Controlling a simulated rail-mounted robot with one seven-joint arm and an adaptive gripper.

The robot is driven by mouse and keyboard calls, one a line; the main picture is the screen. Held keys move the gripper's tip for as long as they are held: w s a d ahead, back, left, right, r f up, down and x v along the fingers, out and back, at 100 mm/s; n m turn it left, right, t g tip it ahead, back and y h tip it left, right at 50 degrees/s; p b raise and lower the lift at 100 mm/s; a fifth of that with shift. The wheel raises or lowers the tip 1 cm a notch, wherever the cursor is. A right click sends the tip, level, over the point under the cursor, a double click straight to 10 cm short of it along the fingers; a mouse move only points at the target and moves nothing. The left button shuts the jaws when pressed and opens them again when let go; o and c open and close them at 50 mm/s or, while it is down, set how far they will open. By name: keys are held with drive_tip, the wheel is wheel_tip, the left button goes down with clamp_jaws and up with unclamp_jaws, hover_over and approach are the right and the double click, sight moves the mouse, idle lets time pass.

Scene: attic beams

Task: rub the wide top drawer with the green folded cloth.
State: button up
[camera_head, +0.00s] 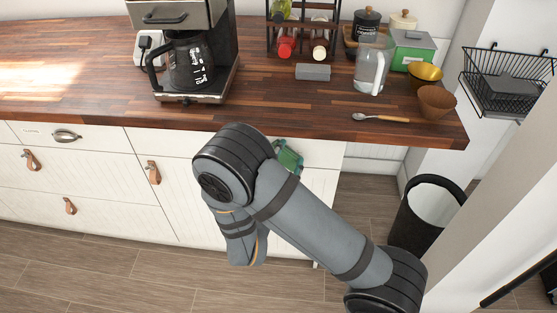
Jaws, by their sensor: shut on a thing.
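The green folded cloth (289,156) shows in part at the right edge of my arm, close to the white top drawer front (320,153) below the counter's edge. My gripper (279,155) is shut on the cloth, mostly hidden behind my arm. Whether the cloth touches the drawer front cannot be told. The top drawer front runs from left of my arm to the cabinet's right end, and my arm covers its middle. Another top drawer with a metal cup handle (67,135) is at the left.
The wooden counter (270,100) holds a coffee maker (187,60), a glass pitcher (370,70), bowls (436,101) and a wooden spoon (385,118) near the front edge. Leather pulls (153,172) stick out below. A black bin (425,210) stands right, by a wall.

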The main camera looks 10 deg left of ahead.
drive_tip(key=shift+w+d+b, duration=0.15)
drive_tip(key=shift+d+b, duration=0.4)
drive_tip(key=shift+d, duration=0.4)
drive_tip(key=shift+w+d+b, duration=0.15)
drive_tip(key=shift+d+b, duration=0.4)
drive_tip(key=shift+d, duration=0.4)
drive_tip(key=shift+s+a+r+b, duration=0.15)
drive_tip(key=shift+a+b, duration=0.4)
drive_tip(key=shift+a, duration=1.45)
drive_tip(key=a+b, duration=0.1)
drive_tip(key=a, duration=0.2)
drive_tip(key=shift+s+a+f+b, duration=0.2)
drive_tip(key=shift+a+b, duration=0.15)
drive_tip(key=shift+a, duration=0.05)
